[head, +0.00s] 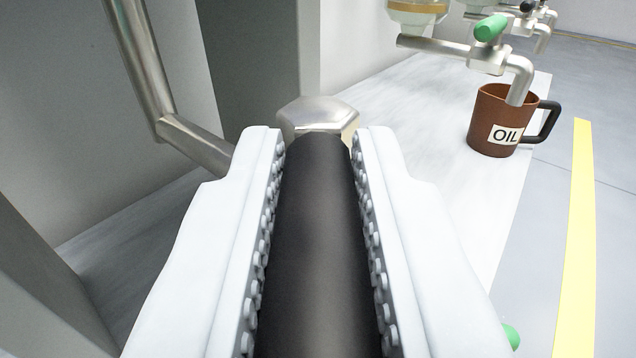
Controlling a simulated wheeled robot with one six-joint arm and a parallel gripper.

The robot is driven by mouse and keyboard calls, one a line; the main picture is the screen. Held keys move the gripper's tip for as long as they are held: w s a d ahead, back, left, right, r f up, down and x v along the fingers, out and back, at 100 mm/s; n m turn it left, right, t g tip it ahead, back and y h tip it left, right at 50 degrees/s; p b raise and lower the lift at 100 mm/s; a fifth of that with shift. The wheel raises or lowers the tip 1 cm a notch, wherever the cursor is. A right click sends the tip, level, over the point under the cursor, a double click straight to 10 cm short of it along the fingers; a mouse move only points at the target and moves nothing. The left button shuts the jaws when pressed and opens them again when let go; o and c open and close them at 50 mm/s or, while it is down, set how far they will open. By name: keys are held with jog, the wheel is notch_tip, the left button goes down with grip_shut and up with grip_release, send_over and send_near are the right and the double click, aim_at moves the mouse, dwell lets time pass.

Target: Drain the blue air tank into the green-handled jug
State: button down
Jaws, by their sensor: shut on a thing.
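My gripper (319,140) has its two white, studded fingers closed around a thick black cylindrical grip (318,230). A metal hexagonal head (318,115) shows at the far end of the grip; what the grip belongs to is hidden. A small green rounded piece (512,337) shows at the lower right, mostly hidden behind my right finger; I cannot tell whether it is the jug's handle. No blue air tank shows in this view.
A brown mug marked OIL (492,120) with a black handle stands at right, under a spout with a green valve handle (490,28). A bent metal pipe (150,85) is at left. A yellow floor stripe (576,230) runs along the right.

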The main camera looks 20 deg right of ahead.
jog(key=shift+h, duration=0.3)
jog(key=c, duration=1.3)
grip_release()
jog(key=v, duration=1.7)
jog(key=shift+s+a, duration=0.1)
jog(key=shift+s, duration=0.1)
jog(key=shift+c, duration=0.5)
